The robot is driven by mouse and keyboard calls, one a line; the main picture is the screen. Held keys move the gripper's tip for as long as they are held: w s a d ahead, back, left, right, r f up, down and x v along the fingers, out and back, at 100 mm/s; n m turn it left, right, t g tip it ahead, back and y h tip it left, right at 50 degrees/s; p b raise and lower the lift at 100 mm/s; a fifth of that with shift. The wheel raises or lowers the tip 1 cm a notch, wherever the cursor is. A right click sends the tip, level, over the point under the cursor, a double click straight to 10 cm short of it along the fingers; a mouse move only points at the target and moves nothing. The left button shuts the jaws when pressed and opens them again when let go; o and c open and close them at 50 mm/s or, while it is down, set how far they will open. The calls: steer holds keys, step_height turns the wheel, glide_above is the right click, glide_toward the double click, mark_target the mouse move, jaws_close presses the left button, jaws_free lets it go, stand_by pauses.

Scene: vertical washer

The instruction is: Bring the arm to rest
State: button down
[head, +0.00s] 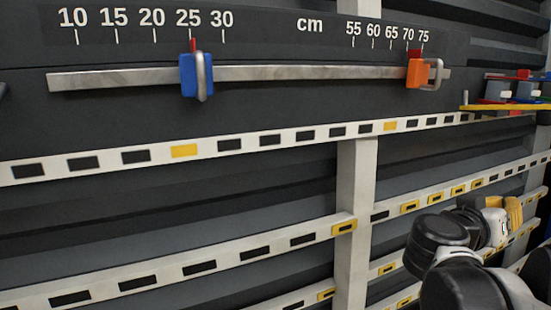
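My arm (447,245) shows at the lower right, in front of the slotted rails. Its black rounded joints and a short pale section are visible. I cannot make out gripper fingers at its far end, where pale and yellow parts overlap the rails behind. Nothing is seen held.
A metal bar (300,73) on the dark wall carries a blue slider (189,76) near 25 and an orange slider (415,73) between 70 and 75. Pale slotted rails and a post (356,190) lie below. Coloured parts (515,92) stand out at the right.

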steer(key=s+a+f+n+y+b, duration=0.2)
steer(key=a+f+y+b, duration=0.3)
steer(key=f, duration=0.9)
steer(key=s+a+f+n+y+b, duration=0.25)
steer(key=a+f+b, duration=0.35)
steer(key=f, duration=0.8)
steer(key=s+a+f+n+y+b, duration=0.2)
steer(key=a+f+n+y+b, duration=0.2)
steer(key=a+f, duration=0.9)
steer(key=a+y+b, duration=0.2)
steer(key=a+y, duration=0.2)
steer(key=shift+s+f, duration=0.2)
steer(key=shift+s, duration=0.1)
steer(key=shift+n, duration=0.25)
